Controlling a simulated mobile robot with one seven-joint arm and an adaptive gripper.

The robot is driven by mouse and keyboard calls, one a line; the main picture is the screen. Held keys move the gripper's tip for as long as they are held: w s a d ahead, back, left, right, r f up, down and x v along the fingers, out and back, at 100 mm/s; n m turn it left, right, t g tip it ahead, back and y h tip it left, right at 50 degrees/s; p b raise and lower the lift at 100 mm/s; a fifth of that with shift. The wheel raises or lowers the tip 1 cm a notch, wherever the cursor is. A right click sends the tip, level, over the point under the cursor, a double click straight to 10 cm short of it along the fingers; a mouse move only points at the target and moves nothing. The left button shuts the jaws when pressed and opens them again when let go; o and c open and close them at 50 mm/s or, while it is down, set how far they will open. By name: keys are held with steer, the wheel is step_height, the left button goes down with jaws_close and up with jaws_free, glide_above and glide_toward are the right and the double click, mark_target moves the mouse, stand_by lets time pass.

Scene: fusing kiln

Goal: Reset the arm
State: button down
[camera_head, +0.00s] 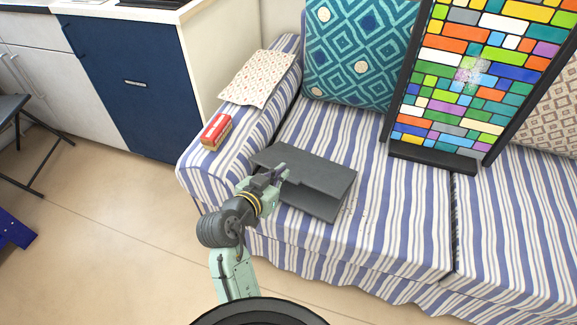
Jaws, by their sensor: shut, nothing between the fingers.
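My arm rises from the bottom middle of the head view, bent at a dark ribbed joint. My gripper (276,173) is at its upper end, shut and empty. In the picture it overlaps the left part of a dark grey flat, stepped object (318,183) lying on the striped sofa (390,215). I cannot tell how far above that object my gripper is, or whether they touch.
A red and tan block-like item (216,131) and a patterned cloth (259,80) lie on the sofa's left arm. A colourful glass panel (477,75) in a black frame leans at the back right, near a teal cushion (358,48). Bare floor (110,215) lies left.

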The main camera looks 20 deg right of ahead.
steer(key=shift+f+b+v, duration=0.15)
steer(key=shift+f+v, duration=0.05)
steer(key=shift+v, duration=0.85)
steer(key=shift+f+b+v, duration=0.15)
steer(key=shift+f+v, duration=0.1)
steer(key=shift+v, duration=0.85)
